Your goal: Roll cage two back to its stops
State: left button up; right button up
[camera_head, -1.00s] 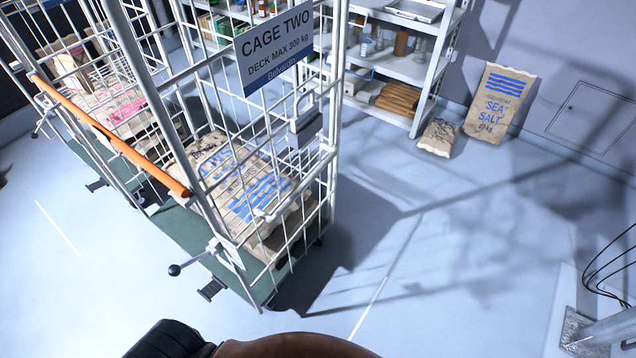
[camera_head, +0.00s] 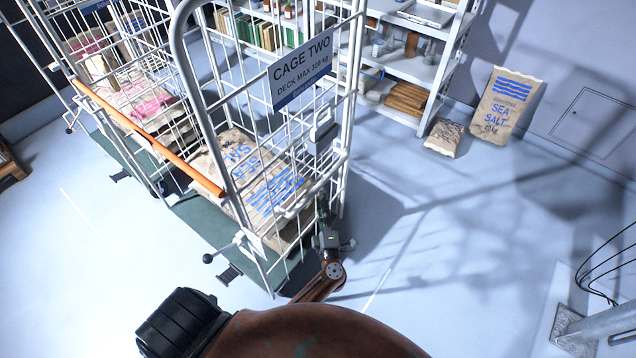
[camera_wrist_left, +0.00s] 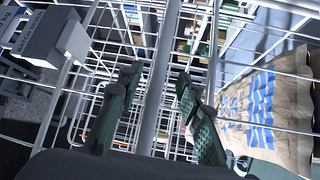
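Cage two (camera_head: 213,105) is a tall white wire roll cage on a green deck (camera_head: 205,228), left of centre in the head view. Its blue-and-white sign (camera_head: 301,68) reads CAGE TWO. Printed salt sacks (camera_head: 262,185) lie inside; a sack also shows in the left wrist view (camera_wrist_left: 262,105). My left gripper (camera_head: 326,225) is at the cage's near right corner, partly hidden there. In the left wrist view my left gripper (camera_wrist_left: 158,75) is open, its dark fingers on either side of a white upright post (camera_wrist_left: 160,90), with gaps showing. My right gripper is out of view.
An orange bar (camera_head: 150,138) runs along the cages' left side. Another cage with pink-printed sacks (camera_head: 145,100) stands behind. A shelf rack (camera_head: 420,70) and two sacks, one upright (camera_head: 505,105), stand at the back wall.

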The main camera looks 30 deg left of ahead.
aim_at(319, 185)
pick_arm(q)
jog(key=x, duration=0.7)
jog(key=shift+f, duration=0.1)
jog(key=shift+c, duration=0.2)
grip_shut()
dwell(0.4)
